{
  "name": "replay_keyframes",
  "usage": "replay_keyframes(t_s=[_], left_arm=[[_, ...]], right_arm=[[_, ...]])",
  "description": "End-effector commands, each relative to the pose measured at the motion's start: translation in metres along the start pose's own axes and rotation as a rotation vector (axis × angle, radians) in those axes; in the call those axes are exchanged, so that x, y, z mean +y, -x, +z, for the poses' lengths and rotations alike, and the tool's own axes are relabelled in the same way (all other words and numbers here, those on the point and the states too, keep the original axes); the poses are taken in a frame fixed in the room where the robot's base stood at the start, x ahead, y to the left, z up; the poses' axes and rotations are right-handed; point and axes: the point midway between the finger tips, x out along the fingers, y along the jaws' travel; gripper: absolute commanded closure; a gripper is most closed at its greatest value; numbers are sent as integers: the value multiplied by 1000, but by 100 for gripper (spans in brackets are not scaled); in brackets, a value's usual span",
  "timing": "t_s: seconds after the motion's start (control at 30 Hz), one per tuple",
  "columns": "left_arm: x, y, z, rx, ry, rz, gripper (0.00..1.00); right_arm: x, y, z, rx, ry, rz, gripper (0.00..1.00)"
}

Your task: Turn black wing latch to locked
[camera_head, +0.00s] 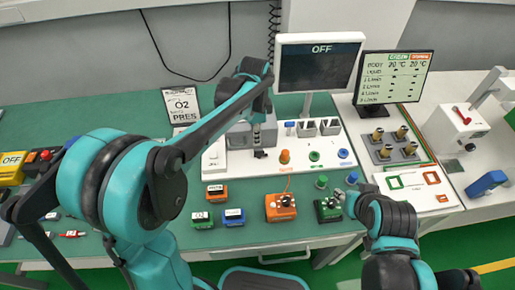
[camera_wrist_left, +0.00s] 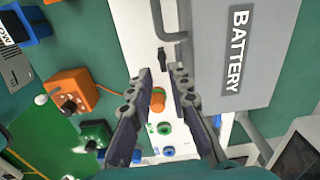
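The black wing latch (camera_wrist_left: 163,61) stands on the white panel in the left wrist view, beside the grey box marked BATTERY (camera_wrist_left: 233,60). It appears just beyond my left fingertips and apart from them. My left gripper (camera_wrist_left: 161,78) has its two fingers spread, with nothing held between them. In the head view my left gripper (camera_head: 257,138) points down over the white panel (camera_head: 232,165), in front of the grey box, and a small dark shape there cannot be told clearly from the fingers.
On the panel, an orange knob (camera_head: 284,157), a green knob (camera_head: 314,156) and a blue knob (camera_head: 343,153) stand in a row right of the gripper. A monitor (camera_head: 319,65) stands behind.

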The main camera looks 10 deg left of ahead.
Motion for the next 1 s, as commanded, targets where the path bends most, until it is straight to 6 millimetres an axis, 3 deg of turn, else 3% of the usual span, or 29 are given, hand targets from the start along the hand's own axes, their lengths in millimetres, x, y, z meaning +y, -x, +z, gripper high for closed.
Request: replay_keyframes(t_s=[0.27, 0.6, 1.0], left_arm=[[-5, -22, -7, -13, -62, 27, 82], [-4, -75, -6, -13, -60, 26, 82], [-3, -86, -6, -12, -59, 25, 82]], right_arm=[[0, -4, 3, 0, 0, 0, 61], [0, -21, 15, 0, 0, 0, 61], [0, -23, 17, 0, 0, 0, 61]])
